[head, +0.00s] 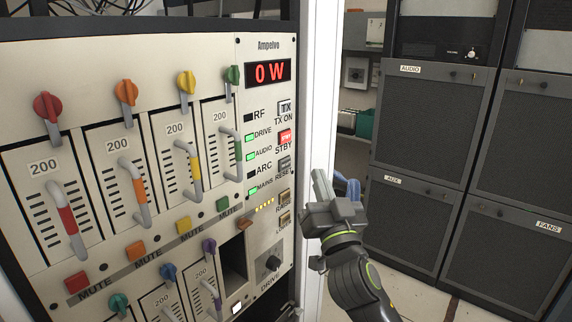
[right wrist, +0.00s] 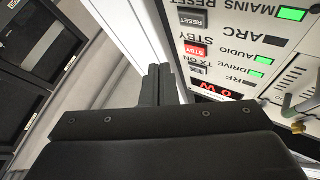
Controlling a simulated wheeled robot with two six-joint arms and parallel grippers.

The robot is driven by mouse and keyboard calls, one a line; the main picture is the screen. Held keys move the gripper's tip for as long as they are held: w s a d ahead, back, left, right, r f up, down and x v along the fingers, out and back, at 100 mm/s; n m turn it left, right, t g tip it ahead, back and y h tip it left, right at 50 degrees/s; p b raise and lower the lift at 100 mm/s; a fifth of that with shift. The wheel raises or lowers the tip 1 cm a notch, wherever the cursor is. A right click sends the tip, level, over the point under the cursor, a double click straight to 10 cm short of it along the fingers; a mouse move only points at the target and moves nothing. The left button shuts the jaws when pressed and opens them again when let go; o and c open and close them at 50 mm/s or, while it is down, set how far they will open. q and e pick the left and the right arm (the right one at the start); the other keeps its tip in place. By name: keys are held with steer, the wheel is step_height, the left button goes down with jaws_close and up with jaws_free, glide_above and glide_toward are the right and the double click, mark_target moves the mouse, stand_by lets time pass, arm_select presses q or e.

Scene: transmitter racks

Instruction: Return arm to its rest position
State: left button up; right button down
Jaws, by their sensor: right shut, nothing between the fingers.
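My right gripper (head: 322,186) is in the head view, right of the transmitter panel's edge, with its fingers pointing up and together. In the right wrist view the gripper (right wrist: 160,72) is shut and empty, its fingertips in front of the white rack edge. The transmitter panel (head: 262,150) has a red display (head: 269,72) reading 0 W. Its STBY button (head: 284,138) is lit red, and it also shows in the right wrist view (right wrist: 194,51). The fingers look apart from the buttons. My left gripper is not in view.
A white rack post (head: 318,90) stands right beside my right gripper. Dark cabinets (head: 430,140) labelled AUDIO and AUX stand farther back at the right. Several colored knobs and handles stick out of the panel, such as a red knob (head: 47,106). An open slot (head: 233,262) sits low in the panel.

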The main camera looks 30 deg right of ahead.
stand_by(0.5)
steer(key=s+d+f+g, duration=0.1)
steer(key=s+f+g, duration=0.2)
steer(key=f, duration=0.5)
steer(key=s+d+f+n+g, duration=0.1)
steer(key=s+f+g, duration=0.25)
steer(key=f, duration=0.45)
steer(key=s+d+f+g, duration=0.15)
steer(key=f+g, duration=0.25)
steer(key=f, duration=0.4)
steer(key=s+a+f+n+g+y, duration=0.2)
steer(key=s+a+f+g, duration=0.15)
steer(key=s+f, duration=0.55)
steer(key=s+a+f+n+g+y, duration=0.25)
steer(key=s+f+g, duration=0.35)
steer(key=s, duration=0.5)
step_height(320, 180, down, 27)
steer(key=d, duration=0.2)
steer(key=s+a+f+g, duration=0.1)
steer(key=s+f, duration=1.3)
steer(key=s, duration=0.1)
steer(key=shift+a+f+g+y+b, duration=0.15)
steer(key=shift+a+g+y+b, duration=0.2)
steer(key=shift+a+b, duration=0.1)
